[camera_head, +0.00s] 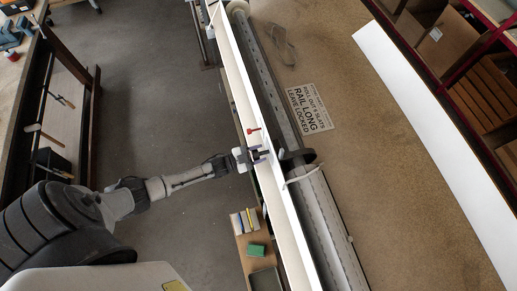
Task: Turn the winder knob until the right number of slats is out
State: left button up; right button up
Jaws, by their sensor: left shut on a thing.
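My left gripper (258,154) comes in from the left and is shut at the white rail, on what looks like the winder knob, mostly hidden by the fingers. A small red lever (253,130) stands just above it in the picture. The grey shutter roll (265,75) lies diagonally beyond the white rail (291,232), with a dark disc (303,156) partway along it. A white sign (309,108) lies beside the roll. My right gripper is not in view.
A long white strip (432,140) lies on the brown surface at the right, near red-framed shelves (470,75). A small shelf with a green block (256,250) is below the gripper. A dark bench (70,115) is at the left. Grey floor (155,90) is clear.

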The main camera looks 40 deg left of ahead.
pick_arm(q)
jog(key=shift+n, duration=1.2)
jog(key=o, duration=0.9)
jog(key=shift+s+a, duration=0.15)
jog(key=shift+s, duration=0.1)
jog(key=shift+b+v, duration=0.85)
jog(key=shift+v, duration=5.75)
